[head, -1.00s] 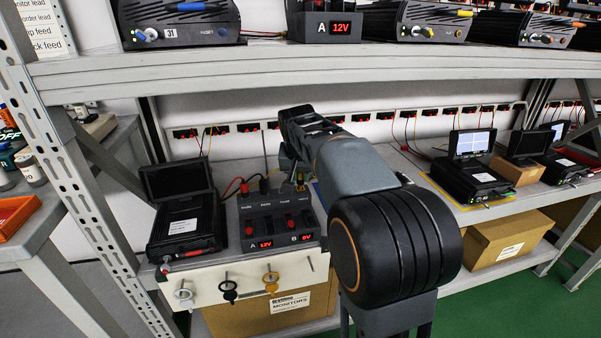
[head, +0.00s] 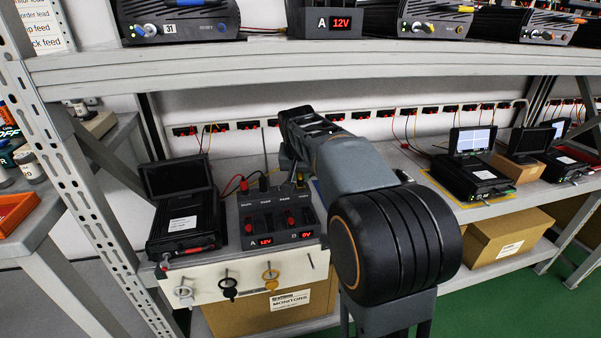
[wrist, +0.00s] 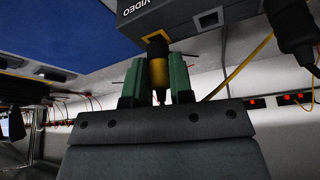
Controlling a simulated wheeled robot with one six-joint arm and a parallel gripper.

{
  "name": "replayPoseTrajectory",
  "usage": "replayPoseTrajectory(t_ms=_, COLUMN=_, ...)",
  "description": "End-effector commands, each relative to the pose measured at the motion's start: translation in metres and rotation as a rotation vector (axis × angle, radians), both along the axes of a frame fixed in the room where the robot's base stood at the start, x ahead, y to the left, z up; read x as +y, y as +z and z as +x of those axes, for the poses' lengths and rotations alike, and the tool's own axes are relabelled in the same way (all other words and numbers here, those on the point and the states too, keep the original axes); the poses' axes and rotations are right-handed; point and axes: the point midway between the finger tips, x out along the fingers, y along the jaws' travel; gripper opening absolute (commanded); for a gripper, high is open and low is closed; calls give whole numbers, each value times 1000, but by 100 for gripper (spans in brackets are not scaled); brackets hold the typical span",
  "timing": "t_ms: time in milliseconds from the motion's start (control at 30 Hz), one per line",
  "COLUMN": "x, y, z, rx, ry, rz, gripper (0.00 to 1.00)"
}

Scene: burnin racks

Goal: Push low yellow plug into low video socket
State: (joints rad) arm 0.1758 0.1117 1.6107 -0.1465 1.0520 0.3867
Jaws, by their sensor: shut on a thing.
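In the wrist view, the yellow plug (wrist: 158,75) is held between the green fingers of my gripper (wrist: 159,62), which is shut on it. Its front end meets the yellow-rimmed video socket (wrist: 155,38) on the dark box marked VIDEO (wrist: 150,10). The plug lines up with the socket; how deep it sits is hidden by the rim. In the head view, my arm covers most of the gripper and socket, with only a little yellow showing behind the grey supply box (head: 272,222).
A black plug (wrist: 290,25) with a yellow cable hangs close to the right in the wrist view. In the head view, a black monitor unit (head: 186,222) stands left of the supply box. Coloured hooks hang in front. The upper shelf (head: 280,70) is overhead.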

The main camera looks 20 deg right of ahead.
Motion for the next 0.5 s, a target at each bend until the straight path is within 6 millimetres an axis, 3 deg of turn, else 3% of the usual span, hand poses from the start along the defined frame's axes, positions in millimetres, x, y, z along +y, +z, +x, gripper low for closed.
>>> replayPoseTrajectory(t_ms=500, x=0, y=-3, z=0, rx=-1, ry=0, rz=0, gripper=6)
